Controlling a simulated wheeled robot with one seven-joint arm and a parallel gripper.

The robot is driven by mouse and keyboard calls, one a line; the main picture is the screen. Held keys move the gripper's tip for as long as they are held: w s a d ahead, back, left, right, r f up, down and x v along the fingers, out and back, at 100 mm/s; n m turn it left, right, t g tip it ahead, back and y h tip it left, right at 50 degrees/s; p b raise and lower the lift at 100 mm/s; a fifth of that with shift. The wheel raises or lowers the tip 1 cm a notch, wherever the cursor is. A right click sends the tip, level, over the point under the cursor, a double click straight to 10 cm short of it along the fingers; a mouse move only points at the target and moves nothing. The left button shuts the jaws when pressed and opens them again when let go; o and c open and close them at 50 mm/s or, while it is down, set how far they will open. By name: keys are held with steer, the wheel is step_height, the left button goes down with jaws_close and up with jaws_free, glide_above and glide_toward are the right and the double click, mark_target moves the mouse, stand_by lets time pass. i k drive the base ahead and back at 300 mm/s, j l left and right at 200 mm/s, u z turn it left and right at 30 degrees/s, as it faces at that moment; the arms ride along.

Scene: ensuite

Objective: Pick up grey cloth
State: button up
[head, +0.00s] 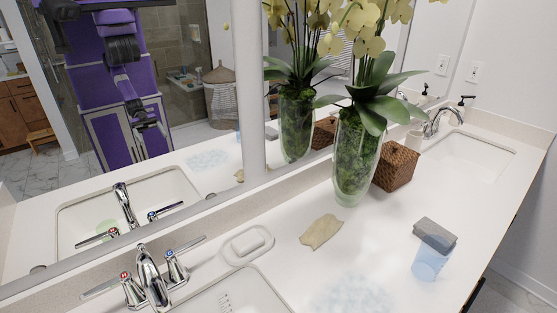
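A dark grey, flat, folded-looking piece (435,234) is at the right front of the white counter, the only plainly grey cloth-like thing in the head view. I cannot tell surely whether it is a cloth or a sponge. A translucent blue cup (431,264) stands right in front of it and overlaps its lower edge; I cannot tell whether they touch. My gripper is not directly in view. The mirror shows a purple robot with a folded arm, most likely my own reflection, with its gripper too small to read.
A crumpled beige piece (322,232) lies mid-counter. A glass orchid vase (359,165) and brown woven box (396,166) stand by the mirror. A soap dish (247,244), chrome faucet (151,277) and pale round patch (352,296) are nearer. Counter around the grey piece is mostly clear.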

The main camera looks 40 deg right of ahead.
mark_target(425, 226)
steer(key=z, duration=1.3)
